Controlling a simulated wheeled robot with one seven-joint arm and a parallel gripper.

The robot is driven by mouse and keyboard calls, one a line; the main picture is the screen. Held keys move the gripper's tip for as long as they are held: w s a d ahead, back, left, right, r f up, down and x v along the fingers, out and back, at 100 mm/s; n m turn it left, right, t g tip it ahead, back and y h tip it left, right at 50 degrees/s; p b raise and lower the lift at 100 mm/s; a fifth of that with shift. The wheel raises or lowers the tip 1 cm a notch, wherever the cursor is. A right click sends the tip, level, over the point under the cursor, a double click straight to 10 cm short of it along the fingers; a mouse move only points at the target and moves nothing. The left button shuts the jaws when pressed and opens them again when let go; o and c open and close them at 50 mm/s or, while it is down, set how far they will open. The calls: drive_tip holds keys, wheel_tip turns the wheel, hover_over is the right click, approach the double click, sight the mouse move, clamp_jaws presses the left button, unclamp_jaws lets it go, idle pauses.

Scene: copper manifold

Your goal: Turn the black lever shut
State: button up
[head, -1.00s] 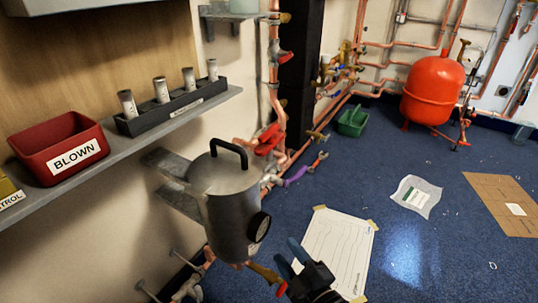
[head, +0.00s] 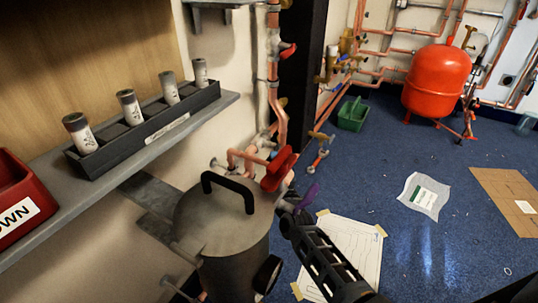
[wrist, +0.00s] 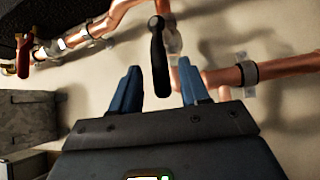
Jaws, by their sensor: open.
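The black lever (wrist: 157,40) shows in the wrist view, hanging from a valve on the copper pipe. It points down toward my gripper. My gripper (wrist: 158,67) is open, with one blue finger on each side of the lever and a visible gap to each. The lever's lower end lies between the fingers; I cannot tell its depth exactly. In the head view my dark arm reaches in from the lower right, beside the grey metal canister, and I cannot make out the black lever there.
The grey canister (head: 235,235) with its black carrying handle stands close left of my arm. Red levers (head: 280,168) and a purple lever (head: 307,197) sit near the arm's end. Copper pipe (wrist: 275,68) runs right in the wrist view.

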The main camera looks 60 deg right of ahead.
drive_tip(key=b+x, duration=0.1)
drive_tip(key=x, duration=0.3)
drive_tip(key=shift+w+d+b, duration=0.25)
drive_tip(key=shift+w+b, duration=0.05)
clamp_jaws()
idle(0.4)
